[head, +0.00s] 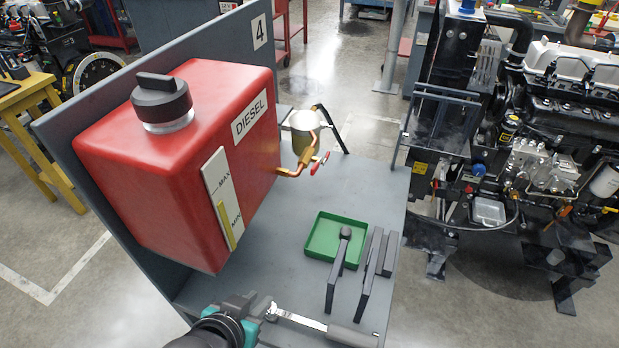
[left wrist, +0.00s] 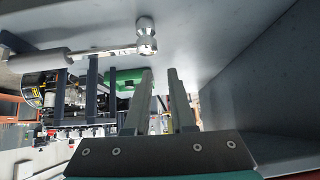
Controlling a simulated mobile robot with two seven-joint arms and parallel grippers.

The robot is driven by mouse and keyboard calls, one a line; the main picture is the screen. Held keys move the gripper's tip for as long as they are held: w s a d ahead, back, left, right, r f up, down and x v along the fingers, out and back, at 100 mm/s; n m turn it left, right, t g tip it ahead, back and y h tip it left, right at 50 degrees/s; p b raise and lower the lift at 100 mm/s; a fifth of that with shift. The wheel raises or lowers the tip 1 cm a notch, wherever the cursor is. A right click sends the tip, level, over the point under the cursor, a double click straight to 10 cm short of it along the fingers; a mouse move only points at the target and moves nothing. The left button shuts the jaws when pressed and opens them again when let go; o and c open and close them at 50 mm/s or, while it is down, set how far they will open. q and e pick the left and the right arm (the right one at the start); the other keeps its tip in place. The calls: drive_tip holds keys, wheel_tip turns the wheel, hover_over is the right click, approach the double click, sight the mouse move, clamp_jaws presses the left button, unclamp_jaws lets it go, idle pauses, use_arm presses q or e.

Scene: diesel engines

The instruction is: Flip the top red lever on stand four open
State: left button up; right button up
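The red lever (head: 320,164) sits at the end of the copper pipe fitting beside the red diesel tank (head: 140,140) on stand four, marked by a "4" plate (head: 259,31). A glass-and-brass filter bowl (head: 303,130) stands behind it. Only one red lever shows clearly; its exact setting is too small to tell. My left gripper (head: 258,303) is low at the front edge of the stand, well apart from the lever. In the left wrist view its two fingers (left wrist: 158,74) are apart with nothing between them. My right gripper is not in view.
An engine (head: 560,130) stands at right. The space above the shelf is free.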

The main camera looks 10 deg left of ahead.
use_arm(q)
drive_tip(key=w+d+r+t+h, duration=0.1)
drive_tip(key=w+d+r+t, duration=0.15)
drive_tip(key=r+t, duration=0.35)
drive_tip(key=t+h, duration=0.1)
drive_tip(key=t, duration=0.2)
approach(312, 173)
drive_tip(key=w, duration=0.2)
drive_tip(key=w+d, duration=0.1)
drive_tip(key=w, duration=0.5)
drive_tip(key=shift+w+d, duration=0.25)
drive_tip(key=shift+d, duration=0.05)
clamp_jaws()
drive_tip(key=shift+f, duration=0.1)
